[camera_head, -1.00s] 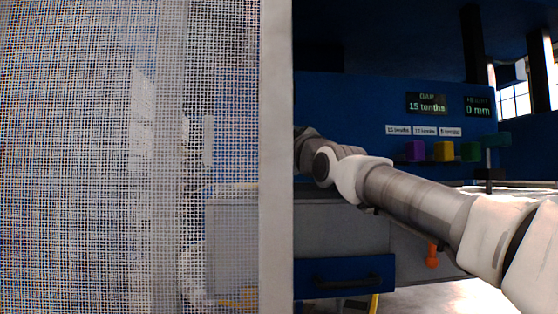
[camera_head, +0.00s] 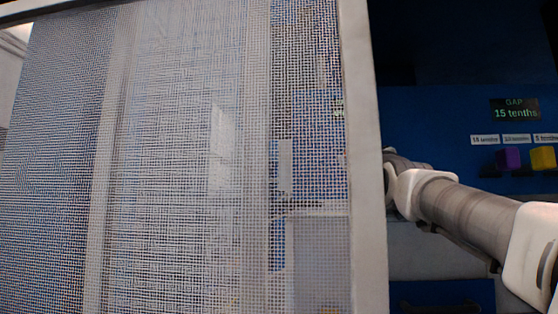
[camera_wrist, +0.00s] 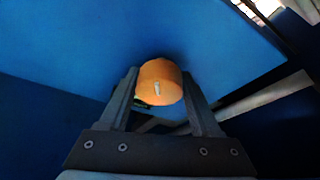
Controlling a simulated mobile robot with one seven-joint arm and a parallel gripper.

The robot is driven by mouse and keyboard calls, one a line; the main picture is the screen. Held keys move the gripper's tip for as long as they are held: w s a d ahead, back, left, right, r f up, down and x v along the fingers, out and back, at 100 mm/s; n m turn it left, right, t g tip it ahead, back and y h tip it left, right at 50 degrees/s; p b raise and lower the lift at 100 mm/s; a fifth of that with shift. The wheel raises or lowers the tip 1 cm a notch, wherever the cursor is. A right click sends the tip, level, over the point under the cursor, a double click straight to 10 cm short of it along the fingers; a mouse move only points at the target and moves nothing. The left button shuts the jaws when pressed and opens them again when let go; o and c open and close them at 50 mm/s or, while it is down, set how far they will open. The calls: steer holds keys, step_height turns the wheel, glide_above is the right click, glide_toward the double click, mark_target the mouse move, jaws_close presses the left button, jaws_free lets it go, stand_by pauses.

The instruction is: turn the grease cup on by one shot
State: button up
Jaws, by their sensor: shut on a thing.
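A blue panel lies behind the cap. In the head view my arm reaches in from the right behind the edge of a mesh screen, which hides my gripper and the cup.
The framed mesh screen (camera_head: 364,150) fills the left and middle of the head view. To its right is a blue machine with a display (camera_head: 515,110) reading "GAP 15 tenths". A purple block (camera_head: 508,160) and a yellow block (camera_head: 542,158) sit below small labels.

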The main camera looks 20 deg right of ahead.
steer(key=o, duration=1.4)
steer(key=shift+c, duration=0.2)
steer(key=b+v, duration=0.2)
steer(key=v, duration=1.5)
steer(key=shift+s+f+b, duration=0.2)
steer(key=shift+b, duration=0.2)
